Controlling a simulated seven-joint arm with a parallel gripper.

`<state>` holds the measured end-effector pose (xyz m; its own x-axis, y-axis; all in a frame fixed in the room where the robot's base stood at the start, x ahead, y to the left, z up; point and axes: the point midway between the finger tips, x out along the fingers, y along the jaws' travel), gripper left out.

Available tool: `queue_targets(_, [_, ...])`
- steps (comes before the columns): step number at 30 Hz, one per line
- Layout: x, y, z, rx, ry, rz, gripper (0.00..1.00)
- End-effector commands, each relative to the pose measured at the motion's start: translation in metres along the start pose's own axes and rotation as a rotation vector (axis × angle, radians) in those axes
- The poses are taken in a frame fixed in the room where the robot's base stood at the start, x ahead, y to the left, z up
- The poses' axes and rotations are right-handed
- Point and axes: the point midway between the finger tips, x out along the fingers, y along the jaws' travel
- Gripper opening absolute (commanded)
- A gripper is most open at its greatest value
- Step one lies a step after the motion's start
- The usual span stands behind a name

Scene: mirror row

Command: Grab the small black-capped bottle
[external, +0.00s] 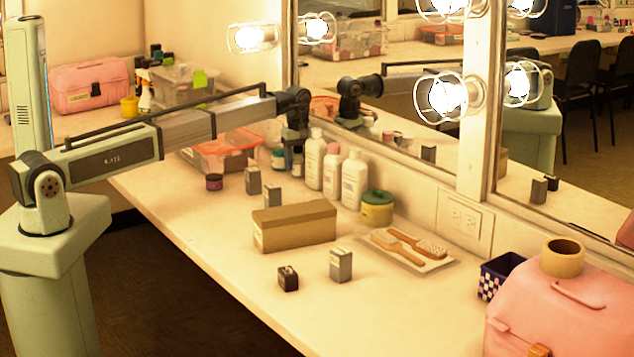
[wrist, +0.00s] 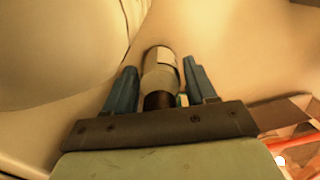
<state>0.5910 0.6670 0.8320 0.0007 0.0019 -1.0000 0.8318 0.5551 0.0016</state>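The small black-capped bottle (wrist: 160,68) shows in the wrist view, with a pale body and a dark cap at the palm end. My gripper (wrist: 160,75) has its two blue fingers on either side of it, with narrow gaps visible, so it looks open around the bottle. In the external view my gripper (external: 293,137) points down at the back of the counter, over a small pale bottle (external: 298,164). The gripper hides the top of that bottle.
Tall white bottles (external: 315,160) stand close to the right of my gripper. A teal-lidded jar (external: 278,159) is close on the left, and an orange-lidded box (external: 225,150) is farther left. The mirror (external: 400,120) is just behind.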

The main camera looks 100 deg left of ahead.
Motion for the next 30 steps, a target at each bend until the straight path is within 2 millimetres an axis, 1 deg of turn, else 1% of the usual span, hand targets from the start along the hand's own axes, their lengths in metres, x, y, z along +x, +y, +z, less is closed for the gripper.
queue_targets(1, [0.0, 0.0, 0.0, 0.0, 0.0, 0.0, 0.51])
queue_targets(12, [0.0, 0.0, 0.0, 0.0, 0.0, 0.0, 0.15])
queue_targets(14, [0.0, 0.0, 0.0, 0.0, 0.0, 0.0, 0.11])
queue_targets(20, [-0.001, 0.0, 0.0, 0.0, 0.0, 0.0, 0.11])
queue_targets(23, [-0.005, 0.0, 0.0, 0.0, 0.0, 0.001, 0.11])
queue_targets(26, [-0.016, 0.001, 0.0, 0.0, 0.0, 0.002, 0.11])
queue_targets(30, [-0.04, 0.001, 0.0, 0.0, 0.0, 0.002, 0.11])
